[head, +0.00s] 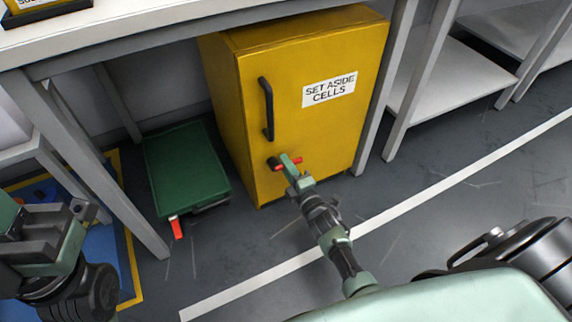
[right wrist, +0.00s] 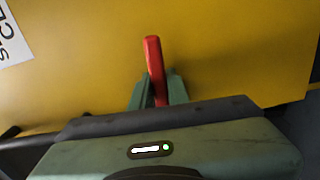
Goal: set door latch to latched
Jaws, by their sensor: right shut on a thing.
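The yellow cabinet (head: 300,120) stands under the bench with its door shut. A black vertical handle (head: 267,108) is on the door's left side. Below it is the door latch, a red lever (head: 299,167) on a dark hub (head: 273,163); the lever lies about level, pointing right from the hub. My right gripper (head: 291,169) is shut on this lever. In the right wrist view the red lever (right wrist: 153,60) stands up between the green fingers of my right gripper (right wrist: 157,90). My left arm (head: 45,245) is at the left edge; its fingertips cannot be made out.
A green box (head: 187,165) with a red tab (head: 177,228) sits on the floor left of the cabinet. The bench (head: 150,35) is above, with a leg (head: 383,85) right of the cabinet. A blue and yellow marked area (head: 123,225) is at lower left.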

